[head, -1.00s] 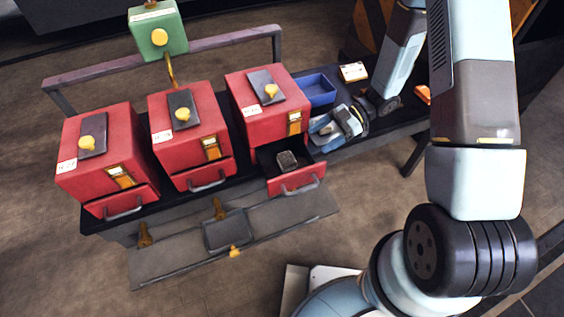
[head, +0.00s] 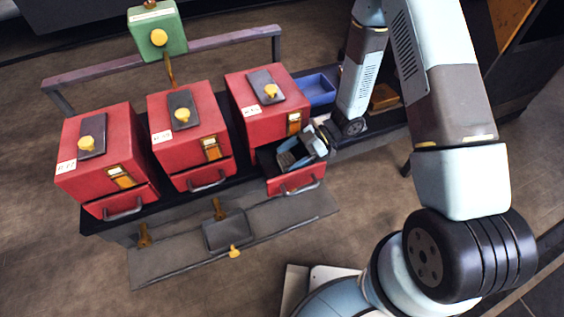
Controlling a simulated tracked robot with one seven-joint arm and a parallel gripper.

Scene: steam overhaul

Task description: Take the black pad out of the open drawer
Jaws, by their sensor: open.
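The open drawer (head: 297,184) sticks out of the base of the rightmost red box (head: 262,122). My gripper (head: 290,163) is over this drawer, reaching in from the right, with its fingers at or just above the drawer's opening. Its jaws are open. The black pad is hidden behind my gripper in this view. I cannot tell how far the fingers reach down or whether they touch the pad.
Two more red boxes, one in the middle (head: 190,135) and one at the left (head: 100,160), have shut drawers. A blue tray (head: 318,88) stands behind the right box. A grey panel (head: 228,232) lies below the drawers. A green box (head: 158,38) hangs at the back.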

